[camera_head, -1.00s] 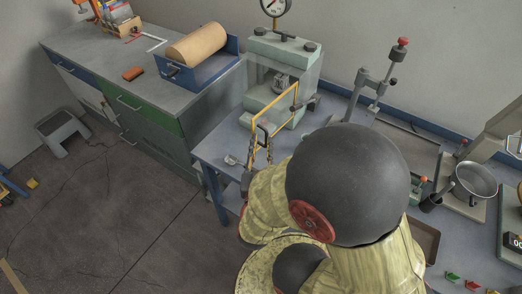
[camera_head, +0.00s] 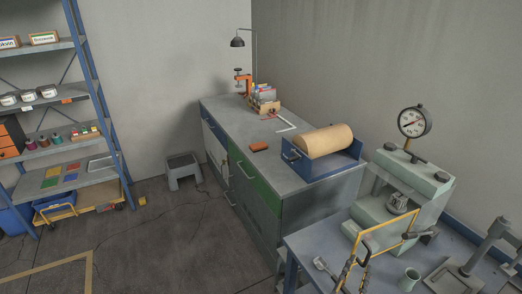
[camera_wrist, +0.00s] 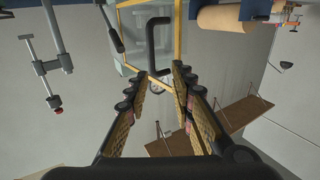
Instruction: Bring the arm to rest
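My gripper (camera_wrist: 157,82) is open in the wrist view, its two padded fingers apart with nothing held between them. A black handle (camera_wrist: 152,45) on a yellow-framed clear guard shows just beyond the fingertips; I cannot tell the exact gap. In the head view the yellow guard frame (camera_head: 386,243) stands swung out from the pale green press (camera_head: 372,212). My fingertips (camera_head: 352,277) show partly at the lower edge, close to the handle side of the frame. The rest of my arm is outside the head view.
The blue bench (camera_head: 310,256) also carries a grey cup (camera_head: 409,279) and a grey stand (camera_head: 485,245). A grey cabinet (camera_head: 233,133) with a blue tray (camera_head: 322,170) and brown roll (camera_head: 326,141) stands behind.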

